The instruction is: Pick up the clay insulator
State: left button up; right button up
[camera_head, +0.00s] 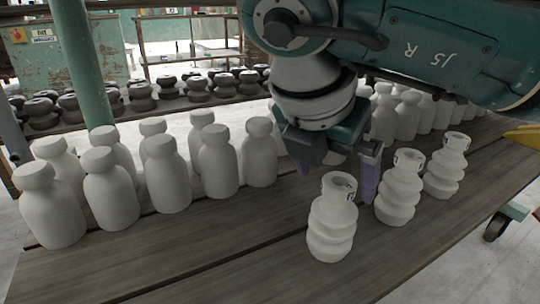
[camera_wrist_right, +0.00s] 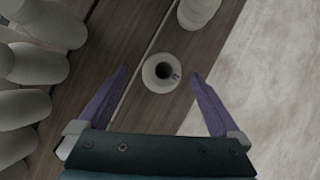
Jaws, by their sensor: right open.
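Three white ribbed clay insulators stand upright in a row on the wooden table: the nearest (camera_head: 332,225), a middle one (camera_head: 398,192) and a far one (camera_head: 446,168). My right gripper (camera_head: 338,178) is open and empty, its purple fingers pointing down close to the nearest insulator's top. In the right wrist view, one insulator (camera_wrist_right: 161,73) is seen from above, its dark hole and small mark visible, in the gap between the fingertips of my right gripper (camera_wrist_right: 159,75). I see no contact. My left gripper is not in view.
Several white bottle-shaped pieces (camera_head: 166,178) stand on the table's left side; more (camera_head: 408,112) stand behind my right arm. Dark ribbed pieces (camera_head: 142,96) fill a rack behind. In the right wrist view, another white piece (camera_wrist_right: 197,12) is at the top. The table's front (camera_head: 215,262) is clear.

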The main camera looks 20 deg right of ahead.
aim_at(330, 195)
jog(key=shift+d+f+h, duration=0.15)
jog(key=shift+d+h, duration=0.05)
jog(key=shift+h, duration=0.1)
jog(key=shift+s+a+f+b, duration=0.15)
jog(key=shift+a+f+b, duration=0.1)
jog(key=shift+f+b, duration=0.35)
jog(key=shift+s+a+f+b, duration=0.1)
jog(key=shift+a+f+b, duration=0.15)
jog(key=shift+f+b, duration=0.3)
jog(key=shift+f, duration=0.15)
jog(key=shift+w+d+f+b, duration=0.1)
jog(key=shift+d+f+b, duration=0.15)
jog(key=shift+b, duration=0.2)
jog(key=b+x, duration=0.3)
jog(key=x, duration=0.1)
jog(key=shift+f, duration=0.25)
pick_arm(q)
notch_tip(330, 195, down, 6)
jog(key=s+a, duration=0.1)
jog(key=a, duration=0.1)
pick_arm(e)
jog(key=shift+r, duration=0.15)
jog(key=shift+c, duration=1.3)
jog(key=c, duration=0.6)
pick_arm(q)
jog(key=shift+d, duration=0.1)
pick_arm(e)
grip_shut()
